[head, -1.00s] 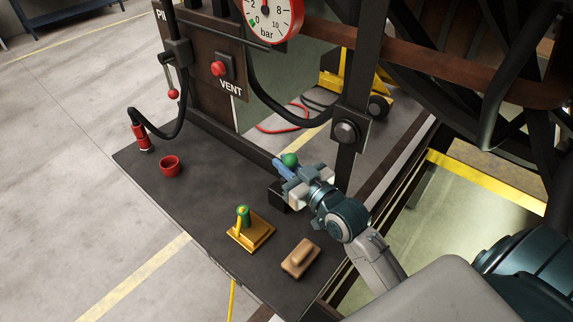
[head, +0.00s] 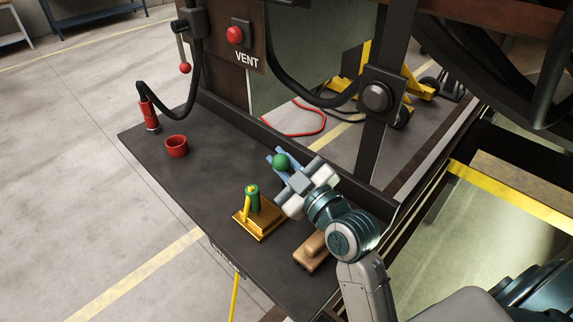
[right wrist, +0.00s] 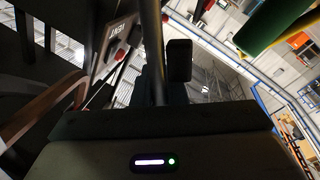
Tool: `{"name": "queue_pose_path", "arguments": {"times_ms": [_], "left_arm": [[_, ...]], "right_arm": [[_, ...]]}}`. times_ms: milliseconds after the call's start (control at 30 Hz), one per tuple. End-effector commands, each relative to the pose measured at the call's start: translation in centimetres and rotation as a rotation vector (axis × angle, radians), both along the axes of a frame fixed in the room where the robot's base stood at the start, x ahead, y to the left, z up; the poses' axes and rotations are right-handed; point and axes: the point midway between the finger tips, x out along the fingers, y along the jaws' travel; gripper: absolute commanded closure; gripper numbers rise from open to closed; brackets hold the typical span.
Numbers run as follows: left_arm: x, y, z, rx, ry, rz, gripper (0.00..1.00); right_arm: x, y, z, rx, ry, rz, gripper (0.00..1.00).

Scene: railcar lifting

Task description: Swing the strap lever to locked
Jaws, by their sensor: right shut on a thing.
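A round green knob (head: 281,161) sits between the blue fingertips of my right gripper (head: 284,161), above the dark bench (head: 200,190). The gripper is shut on it. What lies under the knob is hidden by the gripper, so I cannot tell how it joins the lever. A yellow fixture (head: 262,224) with a green-topped upright stands just left of the gripper, apart from it. In the right wrist view a green and yellow piece (right wrist: 268,25) shows at the upper right. My left gripper is not in view.
A tan block (head: 312,252) lies below my right wrist. A red cup (head: 177,146) and a red hose fitting (head: 148,115) stand at the bench's far left. A dark post (head: 375,130) rises behind the gripper. The bench's left middle is clear.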

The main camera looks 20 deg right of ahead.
Motion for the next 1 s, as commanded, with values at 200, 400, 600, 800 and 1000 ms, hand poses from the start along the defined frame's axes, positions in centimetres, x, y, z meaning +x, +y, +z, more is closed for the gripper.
{"name": "queue_pose_path", "arguments": {"times_ms": [200,400,600,800,1000], "left_arm": [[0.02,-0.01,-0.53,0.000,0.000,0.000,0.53],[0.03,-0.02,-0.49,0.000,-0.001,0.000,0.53],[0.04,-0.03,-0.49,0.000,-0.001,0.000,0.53],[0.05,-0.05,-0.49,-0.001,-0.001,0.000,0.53],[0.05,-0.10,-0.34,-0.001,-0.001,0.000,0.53]], "right_arm": [[-0.08,0.24,-0.27,-0.023,-0.007,0.001,1.00],[-0.08,0.25,-0.23,-0.024,-0.007,0.001,1.00],[-0.08,0.23,-0.21,-0.024,-0.008,0.000,0.72],[-0.09,0.23,-0.18,-0.024,-0.008,0.000,0.66],[-0.39,0.15,-0.21,-0.024,-0.008,0.000,0.66]]}}
